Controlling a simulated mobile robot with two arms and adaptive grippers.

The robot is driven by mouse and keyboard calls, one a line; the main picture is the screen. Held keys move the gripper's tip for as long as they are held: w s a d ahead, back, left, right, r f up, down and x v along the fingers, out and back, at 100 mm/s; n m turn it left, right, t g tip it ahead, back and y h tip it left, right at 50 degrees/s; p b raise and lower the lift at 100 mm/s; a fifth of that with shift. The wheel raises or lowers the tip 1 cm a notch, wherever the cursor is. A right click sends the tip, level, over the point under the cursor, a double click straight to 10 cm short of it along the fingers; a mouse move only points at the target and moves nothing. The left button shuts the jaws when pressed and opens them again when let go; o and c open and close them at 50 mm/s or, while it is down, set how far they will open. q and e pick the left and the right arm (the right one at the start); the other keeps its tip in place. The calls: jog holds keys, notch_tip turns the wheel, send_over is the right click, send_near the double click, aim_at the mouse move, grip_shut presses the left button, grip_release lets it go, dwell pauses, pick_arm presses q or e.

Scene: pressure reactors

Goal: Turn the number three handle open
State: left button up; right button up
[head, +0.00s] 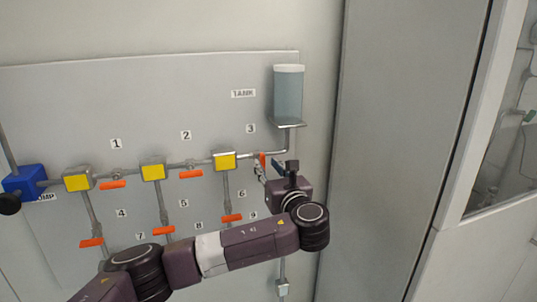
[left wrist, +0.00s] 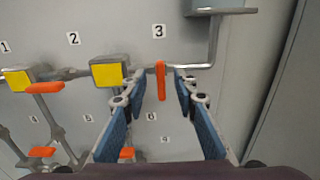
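The number three handle (left wrist: 161,82) is orange and stands upright, across its pipe, under the label 3 (left wrist: 158,31) in the left wrist view. In the head view only a small part of the handle (head: 263,160) shows beside my gripper. My left gripper (head: 267,170) is at this handle. In the left wrist view its blue-padded fingers (left wrist: 160,92) are open, one on each side of the handle, with visible gaps. Whether the fingertips reach past the handle in depth is unclear. My right gripper is in neither view.
Handles one (head: 113,185) and two (head: 191,174) lie along the pipe to the left. Yellow-faced blocks (head: 225,161) sit on the pipe. A tank (head: 288,95) stands on a bracket above handle three. A grey cabinet (head: 400,150) is to the right.

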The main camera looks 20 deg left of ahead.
aim_at(264, 161)
pick_arm(q)
jog(key=p+x, duration=0.1)
jog(key=x, duration=0.4)
jog(key=shift+w, duration=0.1)
jog(key=shift+f, duration=0.1)
grip_shut()
